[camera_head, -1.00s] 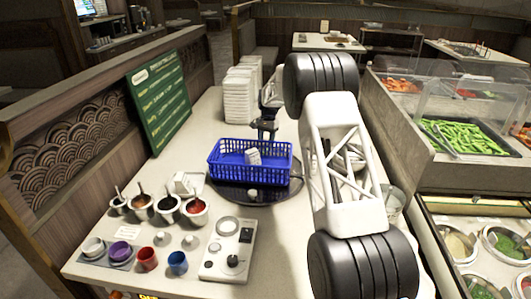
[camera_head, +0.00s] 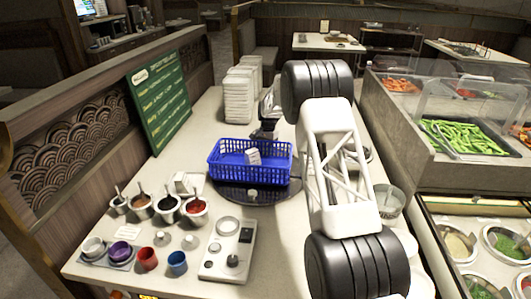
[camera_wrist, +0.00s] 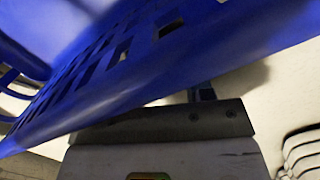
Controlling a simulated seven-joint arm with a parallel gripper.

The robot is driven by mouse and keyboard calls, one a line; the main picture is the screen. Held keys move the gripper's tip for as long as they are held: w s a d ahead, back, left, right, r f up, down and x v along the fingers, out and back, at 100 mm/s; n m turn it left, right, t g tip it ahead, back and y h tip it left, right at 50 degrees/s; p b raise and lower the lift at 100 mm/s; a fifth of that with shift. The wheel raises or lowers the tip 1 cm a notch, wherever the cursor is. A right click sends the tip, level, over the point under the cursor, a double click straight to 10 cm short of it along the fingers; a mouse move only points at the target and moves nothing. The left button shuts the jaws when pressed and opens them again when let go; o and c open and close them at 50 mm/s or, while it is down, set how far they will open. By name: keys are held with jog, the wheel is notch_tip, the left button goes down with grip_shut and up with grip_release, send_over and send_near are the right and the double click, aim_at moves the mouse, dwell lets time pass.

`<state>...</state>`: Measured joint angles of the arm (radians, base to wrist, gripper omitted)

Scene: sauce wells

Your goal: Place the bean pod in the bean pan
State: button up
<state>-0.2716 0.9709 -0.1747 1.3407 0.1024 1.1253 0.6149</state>
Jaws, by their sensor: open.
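The bean pan (camera_head: 428,147) is in the counter at the right of the head view, behind a clear guard. It holds a heap of green bean pods (camera_head: 465,135), and tongs lie across it. I cannot make out a separate loose bean pod. My gripper (camera_head: 264,134) is at the far side of the blue basket (camera_head: 250,175), well left of the pan, and is open. Its fingertips are partly hidden by the basket. In the wrist view the basket wall (camera_wrist: 120,75) is very close above my gripper (camera_wrist: 203,95); I cannot tell whether they touch. No pod shows between the fingers.
The basket stands on a dark round tray (camera_head: 230,193) and holds a small white item (camera_head: 253,157). White stacked dishes (camera_head: 239,95) stand behind. Sauce pots (camera_head: 167,207), cups (camera_head: 177,262) and a control box (camera_head: 228,250) stand at front left. A glass bowl (camera_head: 389,200) is right of my arm.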

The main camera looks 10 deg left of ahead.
jog(key=shift+c, duration=0.2)
dwell(0.3)
grip_shut()
